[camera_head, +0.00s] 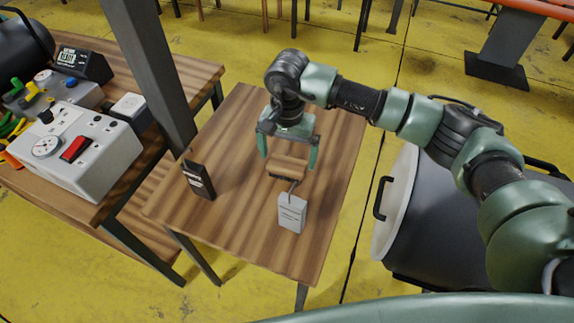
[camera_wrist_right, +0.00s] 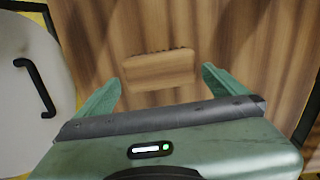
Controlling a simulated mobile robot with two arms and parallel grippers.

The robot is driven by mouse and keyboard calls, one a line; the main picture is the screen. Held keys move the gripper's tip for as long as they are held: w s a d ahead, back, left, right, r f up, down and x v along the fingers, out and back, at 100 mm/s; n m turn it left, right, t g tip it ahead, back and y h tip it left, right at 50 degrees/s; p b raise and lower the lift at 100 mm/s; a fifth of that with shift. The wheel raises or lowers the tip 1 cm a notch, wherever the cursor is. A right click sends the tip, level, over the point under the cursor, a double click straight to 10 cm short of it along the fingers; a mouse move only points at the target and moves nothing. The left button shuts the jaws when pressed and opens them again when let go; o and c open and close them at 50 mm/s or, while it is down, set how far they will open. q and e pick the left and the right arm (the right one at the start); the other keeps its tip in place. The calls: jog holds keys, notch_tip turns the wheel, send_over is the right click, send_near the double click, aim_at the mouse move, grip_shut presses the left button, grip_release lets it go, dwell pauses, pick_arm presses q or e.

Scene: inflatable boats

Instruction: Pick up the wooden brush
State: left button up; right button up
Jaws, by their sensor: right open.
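The wooden brush (camera_head: 288,167) is a small brown block with a dark bristle edge. It lies on the wooden table (camera_head: 240,232). In the right wrist view the brush (camera_wrist_right: 158,69) sits between and just beyond the fingertips, with its long side across the gap. My right gripper (camera_head: 288,163) is open and empty above the brush, with one finger on each side of it. In the wrist view the right gripper's (camera_wrist_right: 161,84) fingers appear apart from the brush. My left gripper is not in view.
A black boxed device (camera_head: 198,180) and a light grey one (camera_head: 292,213) stand on the same table near the brush. A dark post (camera_head: 152,75) rises at the table's left. A large drum (camera_head: 440,225) with a pale lid stands right of the table.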

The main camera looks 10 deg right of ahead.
aim_at(287, 162)
notch_tip(287, 162, down, 2)
jog(key=shift+s+a+f, duration=0.15)
jog(key=shift+f, duration=0.1)
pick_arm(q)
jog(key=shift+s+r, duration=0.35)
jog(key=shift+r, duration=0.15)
pick_arm(e)
jog(key=shift+f, duration=0.45)
jog(key=shift+c, duration=0.3)
jog(key=c, duration=1.1)
jog(key=shift+r, duration=0.15)
pick_arm(q)
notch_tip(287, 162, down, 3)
jog(key=b, duration=0.2)
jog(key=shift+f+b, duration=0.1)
jog(key=shift+b, duration=0.25)
pick_arm(e)
notch_tip(287, 162, up, 20)
